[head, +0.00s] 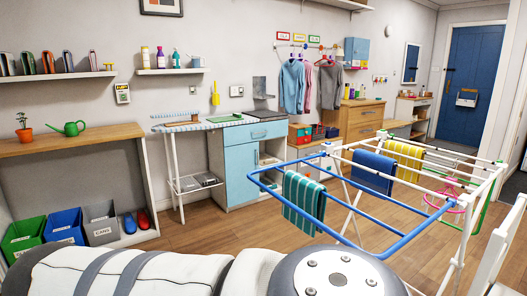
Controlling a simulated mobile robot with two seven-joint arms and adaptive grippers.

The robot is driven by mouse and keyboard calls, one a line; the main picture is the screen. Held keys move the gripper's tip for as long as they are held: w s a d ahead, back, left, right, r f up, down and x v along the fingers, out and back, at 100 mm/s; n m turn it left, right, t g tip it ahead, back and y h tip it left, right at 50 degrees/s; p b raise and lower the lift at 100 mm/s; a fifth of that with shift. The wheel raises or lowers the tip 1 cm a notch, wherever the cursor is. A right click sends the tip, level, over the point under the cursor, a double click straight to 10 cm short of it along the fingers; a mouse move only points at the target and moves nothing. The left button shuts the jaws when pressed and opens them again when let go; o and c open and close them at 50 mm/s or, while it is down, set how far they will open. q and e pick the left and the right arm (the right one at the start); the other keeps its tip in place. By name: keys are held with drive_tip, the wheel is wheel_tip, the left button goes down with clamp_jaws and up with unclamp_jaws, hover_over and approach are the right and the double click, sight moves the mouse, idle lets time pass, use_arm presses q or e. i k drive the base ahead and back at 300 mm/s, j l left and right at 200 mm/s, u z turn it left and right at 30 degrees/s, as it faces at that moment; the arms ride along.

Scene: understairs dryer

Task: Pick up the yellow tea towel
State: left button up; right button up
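A green striped towel (304,203) hangs on the blue front rails, nearer to me. A white and grey arm link of mine crosses the bottom of the view. Neither of my grippers shows, so what they hold cannot be seen.
The rack's white legs and rails stand on the wooden floor. Behind it are a blue cabinet (243,167), an ironing board (190,126) and a wooden dresser (357,122). Floor between the bins and rack is clear.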

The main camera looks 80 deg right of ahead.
sight(406, 149)
drive_tip(key=k+l+z, duration=0.1)
drive_tip(key=z, duration=3.4)
drive_tip(key=l, duration=0.15)
